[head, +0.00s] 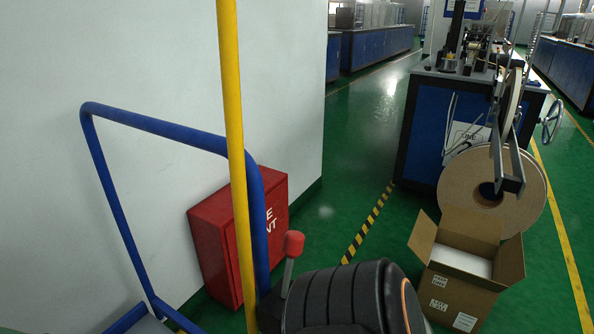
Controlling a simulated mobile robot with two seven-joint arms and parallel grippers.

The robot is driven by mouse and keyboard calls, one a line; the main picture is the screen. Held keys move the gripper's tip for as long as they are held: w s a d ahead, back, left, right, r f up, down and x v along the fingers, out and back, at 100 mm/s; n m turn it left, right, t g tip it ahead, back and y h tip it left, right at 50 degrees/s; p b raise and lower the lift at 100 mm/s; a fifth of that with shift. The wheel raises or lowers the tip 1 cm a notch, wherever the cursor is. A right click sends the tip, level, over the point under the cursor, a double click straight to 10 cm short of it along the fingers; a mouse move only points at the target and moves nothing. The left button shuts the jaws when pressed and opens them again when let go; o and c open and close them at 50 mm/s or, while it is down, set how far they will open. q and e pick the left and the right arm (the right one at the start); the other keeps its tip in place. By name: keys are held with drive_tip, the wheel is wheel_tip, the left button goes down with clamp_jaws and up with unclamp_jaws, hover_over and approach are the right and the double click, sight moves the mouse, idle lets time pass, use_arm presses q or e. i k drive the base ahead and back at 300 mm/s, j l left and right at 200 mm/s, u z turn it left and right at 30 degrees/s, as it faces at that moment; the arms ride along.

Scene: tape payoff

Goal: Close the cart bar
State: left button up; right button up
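The cart (170,129) shows at the left as a blue tubular frame, with part of a grey deck at the bottom edge. A long yellow bar (233,130) stands nearly upright in front of the blue frame and runs out of the top of the picture. A lever with a red knob (293,243) stands just right of the frame's near post. I cannot tell how the bar is fastened.
A red cabinet (211,245) stands against the white wall behind the cart. An open cardboard box (457,288) is on the floor at right, below a large reel (464,195) beside a blue machine (425,125). The green aisle in the middle is clear.

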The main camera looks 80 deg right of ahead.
sight(226, 21)
drive_tip(key=z, duration=0.45)
drive_tip(key=l+z, duration=0.1)
drive_tip(key=z, duration=0.85)
drive_tip(key=l+z, duration=0.1)
drive_tip(key=z, duration=0.4)
